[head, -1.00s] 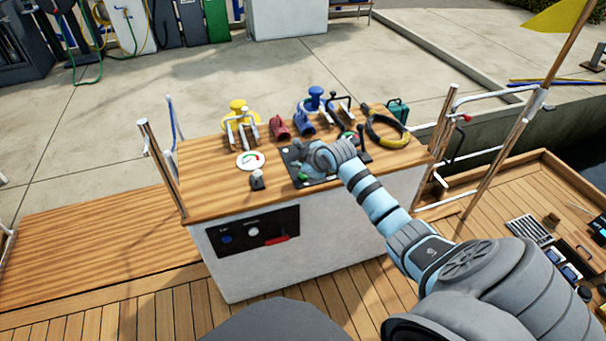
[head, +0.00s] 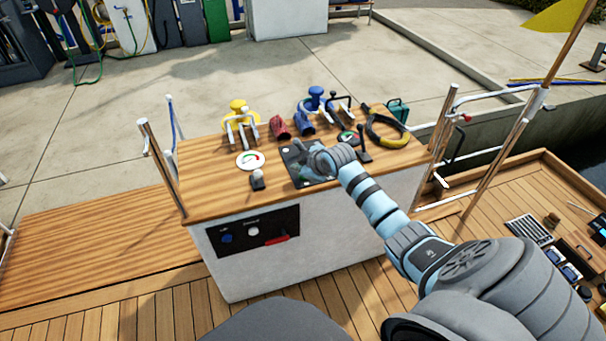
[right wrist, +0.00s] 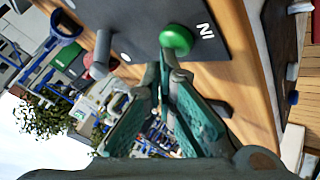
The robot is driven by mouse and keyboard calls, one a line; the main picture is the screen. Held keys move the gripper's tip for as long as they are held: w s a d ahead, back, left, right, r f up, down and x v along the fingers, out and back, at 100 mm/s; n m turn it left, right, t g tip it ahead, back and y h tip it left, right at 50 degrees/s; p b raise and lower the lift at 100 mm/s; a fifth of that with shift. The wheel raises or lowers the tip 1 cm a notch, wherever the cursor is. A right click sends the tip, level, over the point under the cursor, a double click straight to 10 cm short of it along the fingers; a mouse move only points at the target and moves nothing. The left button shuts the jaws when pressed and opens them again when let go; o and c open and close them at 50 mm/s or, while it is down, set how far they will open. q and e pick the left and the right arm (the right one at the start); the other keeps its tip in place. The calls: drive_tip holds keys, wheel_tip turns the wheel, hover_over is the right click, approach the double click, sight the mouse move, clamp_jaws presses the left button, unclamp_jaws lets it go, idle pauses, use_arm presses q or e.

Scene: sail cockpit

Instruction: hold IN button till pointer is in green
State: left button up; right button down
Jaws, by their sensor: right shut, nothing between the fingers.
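A green round button (right wrist: 177,40) sits on a dark panel (right wrist: 135,25) beside a white "IN" label (right wrist: 207,31) in the right wrist view. The panel also shows on the console top in the head view (head: 296,152). My right gripper (right wrist: 165,62) is shut and empty, its fingertips right at the button's edge; I cannot tell if they touch or press it. In the head view the gripper (head: 308,170) hides the button. A white round gauge (head: 250,160) with red and green marks lies left of the panel; its pointer is too small to read surely. My left gripper is out of view.
The wooden console top (head: 205,185) also carries a second gauge (head: 348,138), a black lever (head: 363,148), a yellow coiled hose (head: 386,130), red and blue cylinders, and a small switch (head: 257,180). Metal rails (head: 158,165) flank the console. Its left front area is clear.

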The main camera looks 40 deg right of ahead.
drive_tip(key=shift+f, duration=0.45)
drive_tip(key=shift+r, duration=0.1)
idle(3.2)
drive_tip(key=shift+r+p, duration=0.9)
drive_tip(key=shift+p, duration=0.1)
wheel_tip(320, 180, up, 5)
drive_tip(key=p, duration=0.5)
drive_tip(key=shift+r+p, duration=0.1)
drive_tip(key=shift+p, duration=0.3)
idle(0.7)
